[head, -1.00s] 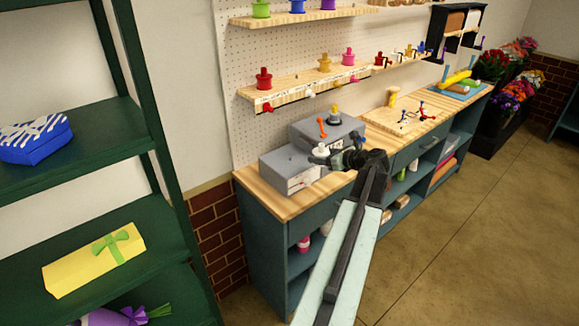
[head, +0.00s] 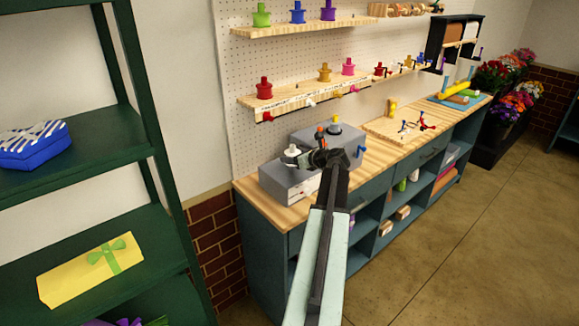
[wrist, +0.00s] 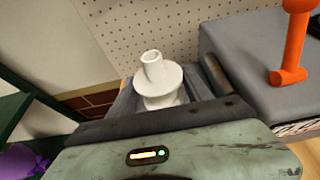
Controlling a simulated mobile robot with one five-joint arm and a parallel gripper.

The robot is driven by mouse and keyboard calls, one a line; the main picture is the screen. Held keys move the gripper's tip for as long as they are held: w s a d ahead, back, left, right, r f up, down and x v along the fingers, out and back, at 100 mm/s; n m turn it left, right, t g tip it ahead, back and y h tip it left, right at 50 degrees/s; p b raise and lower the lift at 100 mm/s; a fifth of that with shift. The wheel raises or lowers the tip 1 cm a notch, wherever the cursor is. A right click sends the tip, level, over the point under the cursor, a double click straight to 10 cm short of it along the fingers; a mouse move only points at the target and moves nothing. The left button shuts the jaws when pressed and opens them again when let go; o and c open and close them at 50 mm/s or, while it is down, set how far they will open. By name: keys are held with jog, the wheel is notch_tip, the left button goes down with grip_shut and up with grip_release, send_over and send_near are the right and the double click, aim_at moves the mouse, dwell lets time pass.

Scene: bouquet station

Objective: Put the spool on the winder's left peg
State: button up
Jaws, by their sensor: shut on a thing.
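The white spool (head: 291,150) is upright in my gripper (head: 303,158), over the lower left block of the grey winder (head: 290,186). In the wrist view the spool (wrist: 158,82) stands between the two dark fingers of my gripper (wrist: 161,92), which are shut on it. The left peg is hidden; I cannot tell whether the spool is around it or above it. An orange lever (wrist: 291,50) stands close on the right in the wrist view.
A blue crank (head: 361,152) sticks out at the winder's right. A wooden board (head: 386,131) with small coloured parts lies further along the counter. Shelves with coloured spools (head: 264,88) hang on the pegboard above. A green rack (head: 165,140) stands at the left.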

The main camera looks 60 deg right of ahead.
jog(key=shift+w, duration=0.25)
jog(key=shift+w+f, duration=0.15)
jog(key=shift+w, duration=0.45)
notch_tip(320, 180, down, 4)
jog(key=b, duration=0.4)
jog(key=shift+s, duration=0.15)
jog(key=shift+r, duration=0.35)
jog(key=shift+f, duration=0.1)
jog(key=o, duration=1.4)
